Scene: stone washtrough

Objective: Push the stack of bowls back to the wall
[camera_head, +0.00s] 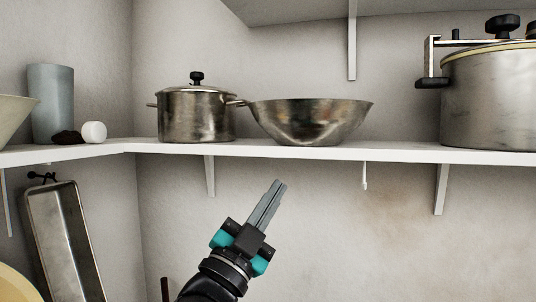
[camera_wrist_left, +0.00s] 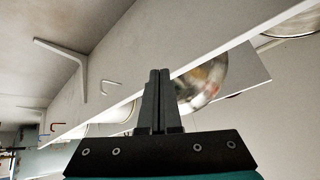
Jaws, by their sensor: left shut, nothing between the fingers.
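The metal bowls (camera_head: 311,122) stand on the white shelf (camera_head: 290,150), right of a lidded pot. Only one wide, flared outer bowl shows clearly; I cannot tell how many are nested in it. My left gripper (camera_head: 277,187) is in front of the wall, below the shelf edge and under the bowls, pointing up and right. Its fingers are shut together with nothing between them, apart from the bowls. In the left wrist view the shut fingers (camera_wrist_left: 157,82) show in the middle, and a shiny round metal surface (camera_wrist_left: 205,82), probably the bowl, shows beyond them past the shelf edge. My right gripper is not in view.
The lidded pot (camera_head: 197,115) has its handle close to the bowl's left rim. A large pressure pot (camera_head: 490,95) stands at the right, with free shelf between. Brackets (camera_head: 210,176) hang below the shelf. A grey cup (camera_head: 51,103) stands at the left; another shelf (camera_head: 300,10) is above.

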